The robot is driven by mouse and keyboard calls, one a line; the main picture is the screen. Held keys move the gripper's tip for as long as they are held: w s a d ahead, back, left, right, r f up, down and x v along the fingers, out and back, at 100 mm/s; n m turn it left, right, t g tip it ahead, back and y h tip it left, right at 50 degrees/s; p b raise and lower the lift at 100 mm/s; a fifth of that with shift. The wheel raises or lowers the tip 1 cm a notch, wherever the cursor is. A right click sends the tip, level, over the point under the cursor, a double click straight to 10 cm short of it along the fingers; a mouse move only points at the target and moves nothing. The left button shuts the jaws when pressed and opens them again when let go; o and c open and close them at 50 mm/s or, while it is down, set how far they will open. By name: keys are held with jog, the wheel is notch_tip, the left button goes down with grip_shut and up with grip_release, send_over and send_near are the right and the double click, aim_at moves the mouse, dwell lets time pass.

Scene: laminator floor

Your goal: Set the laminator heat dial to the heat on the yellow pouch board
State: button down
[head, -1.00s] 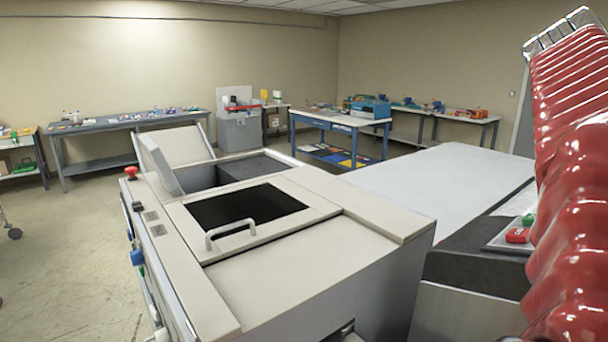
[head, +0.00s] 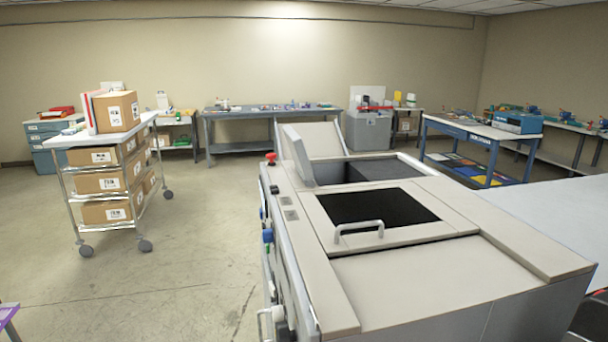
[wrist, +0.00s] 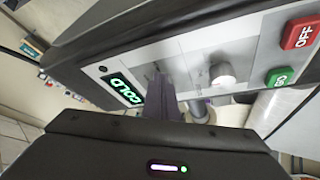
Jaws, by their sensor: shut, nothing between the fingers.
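In the wrist view a tilted light control panel (wrist: 190,62) carries a lit green display (wrist: 122,89) reading COLD. A pale round knob (wrist: 222,75), which looks like the heat dial, sits to its right; its setting cannot be read. Further right are a red OFF button (wrist: 301,33) and a green GO button (wrist: 279,77). My gripper (wrist: 163,86) is shut and empty, in front of the panel between display and knob, left of the knob; whether it touches the panel cannot be told. I cannot make out a yellow pouch board.
In the head view a large beige machine (head: 430,262) with a dark opening and handle (head: 359,231) fills the right foreground. A cart (head: 107,170) with cardboard boxes stands left. Benches (head: 265,113) and a blue table (head: 468,134) line the back. Floor (head: 190,270) between cart and machine is clear.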

jog(key=shift+w+d+f, duration=0.15)
jog(key=shift+w+f, duration=0.1)
jog(key=shift+w, duration=0.45)
jog(key=shift+w+d+f, duration=0.15)
jog(key=shift+w+d, duration=0.2)
jog(key=shift+w, duration=0.15)
dwell(0.6)
jog(key=shift+w+a, duration=0.1)
jog(key=shift+w+a+f, duration=0.1)
jog(key=shift+a, duration=0.15)
dwell(0.4)
notch_tip(320, 180, up, 6)
jog(key=w, duration=0.2)
jog(key=shift+a+f, duration=0.2)
jog(key=shift+a, duration=0.05)
jog(key=shift+r, duration=0.1)
